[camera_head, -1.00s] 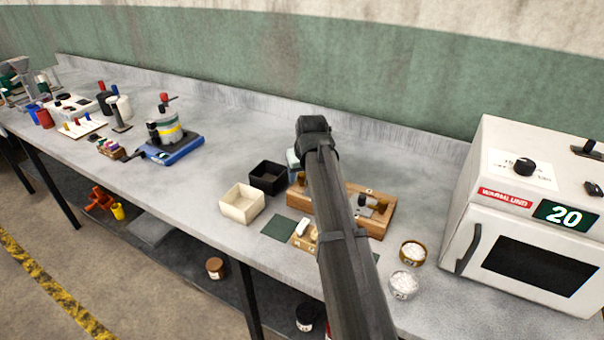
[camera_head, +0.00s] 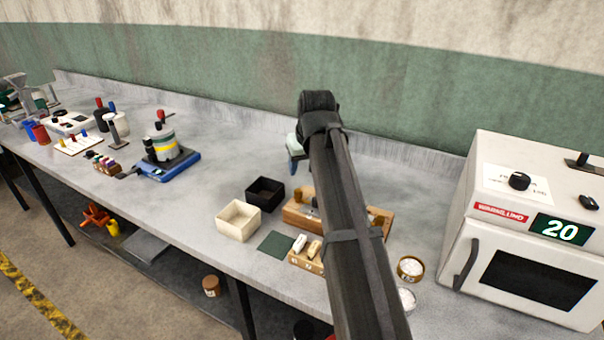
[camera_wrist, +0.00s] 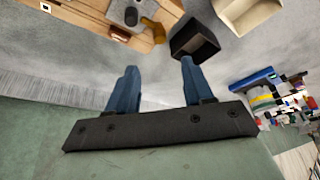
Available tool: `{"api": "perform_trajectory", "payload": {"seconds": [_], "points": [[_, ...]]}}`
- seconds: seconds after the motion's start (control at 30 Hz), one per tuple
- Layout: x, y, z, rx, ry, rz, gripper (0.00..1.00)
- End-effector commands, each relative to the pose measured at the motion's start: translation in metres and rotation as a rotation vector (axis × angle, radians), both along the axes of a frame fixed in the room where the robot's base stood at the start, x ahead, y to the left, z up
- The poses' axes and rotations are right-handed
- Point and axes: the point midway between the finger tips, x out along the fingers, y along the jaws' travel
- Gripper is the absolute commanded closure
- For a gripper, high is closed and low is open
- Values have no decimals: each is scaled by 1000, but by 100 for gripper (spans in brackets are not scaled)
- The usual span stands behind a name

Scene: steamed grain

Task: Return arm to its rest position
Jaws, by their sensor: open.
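My gripper shows in the wrist view (camera_wrist: 157,88) with its two blue fingers spread well apart and nothing between them. In the head view my arm extends up over the bench, and part of my gripper (camera_head: 293,160) shows beside the arm's far end, mostly hidden by it. It is raised above the bench (camera_head: 225,115), behind the wooden block and the black box. The fingers touch no object that I can see.
Below the arm are a wooden block (camera_head: 297,215), a black box (camera_head: 265,194), a cream box (camera_head: 238,221) and a green mat (camera_head: 275,245). Two small dishes of white material, one brass-coloured (camera_head: 410,268), stand right of the arm. A white oven (camera_head: 525,235) stands further right.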

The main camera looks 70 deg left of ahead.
Motion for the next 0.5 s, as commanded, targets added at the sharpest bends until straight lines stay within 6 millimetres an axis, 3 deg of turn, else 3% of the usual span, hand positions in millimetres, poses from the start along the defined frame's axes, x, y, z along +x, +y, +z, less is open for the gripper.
{"api": "perform_trajectory", "payload": {"seconds": [0.5], "points": [[0, -4, 10, 0, 0, 0, 49]]}}
